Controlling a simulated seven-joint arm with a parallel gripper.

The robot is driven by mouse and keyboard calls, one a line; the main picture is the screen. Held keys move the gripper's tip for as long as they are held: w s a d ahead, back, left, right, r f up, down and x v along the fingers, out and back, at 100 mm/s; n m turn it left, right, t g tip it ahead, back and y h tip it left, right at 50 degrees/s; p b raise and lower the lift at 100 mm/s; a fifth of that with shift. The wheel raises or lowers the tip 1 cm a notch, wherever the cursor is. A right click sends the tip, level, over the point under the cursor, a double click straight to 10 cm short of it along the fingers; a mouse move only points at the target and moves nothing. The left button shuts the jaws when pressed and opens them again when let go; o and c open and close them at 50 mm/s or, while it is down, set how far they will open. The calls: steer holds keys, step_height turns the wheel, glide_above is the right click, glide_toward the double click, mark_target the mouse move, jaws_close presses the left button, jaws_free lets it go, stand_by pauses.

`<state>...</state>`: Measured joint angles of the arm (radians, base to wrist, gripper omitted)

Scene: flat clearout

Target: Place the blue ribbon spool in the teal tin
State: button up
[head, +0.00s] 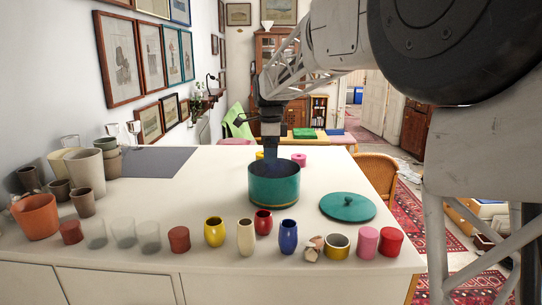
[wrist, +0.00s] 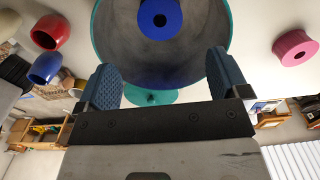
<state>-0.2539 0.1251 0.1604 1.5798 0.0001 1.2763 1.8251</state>
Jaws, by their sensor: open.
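The teal tin (head: 274,189) stands open on the white table in the head view. Its grey inside and teal rim fill the top of the wrist view (wrist: 222,12). The blue ribbon spool (wrist: 160,17), a short blue ring with a dark hole, shows within the tin's opening, apart from both fingers. The head view does not show it; the tin's wall hides the inside. My gripper (wrist: 163,75) is open and empty, its two blue pads spread wide. In the head view my gripper (head: 271,148) points down just over the tin, its tips hard to make out.
The teal lid (head: 347,208) lies right of the tin. A pink spool (head: 299,159) sits behind it. Yellow, cream, red and blue (head: 288,237) vases stand in front, with a yellow ring (head: 337,246) and pink and red cylinders. Pots and glasses crowd the left.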

stand_by(0.8)
steer(key=s+d+n, duration=0.3)
steer(key=s+d, duration=0.1)
steer(key=s, duration=0.4)
steer(key=s+d+n+t, duration=0.1)
steer(key=s+d+n, duration=0.2)
steer(key=s+d, duration=0.2)
steer(key=s+d+n, duration=0.2)
steer(key=s+d, duration=0.2)
steer(key=s, duration=0.6)
steer(key=shift+s+d+f+n, duration=0.3)
steer(key=shift+n, duration=0.1)
steer(key=s+d+f+n, duration=0.2)
steer(key=s+f+n, duration=0.1)
steer(key=s, duration=0.5)
steer(key=s+d+f+n+t, duration=0.1)
steer(key=s+d+f+n, duration=0.1)
steer(key=s, duration=0.6)
steer(key=s+d+f+n, duration=0.2)
steer(key=s+f+n, duration=0.2)
steer(key=s+f, duration=0.2)
steer(key=shift+s+d+f+t, duration=0.15)
steer(key=shift+s+d+t, duration=0.2)
steer(key=shift+s, duration=0.6)
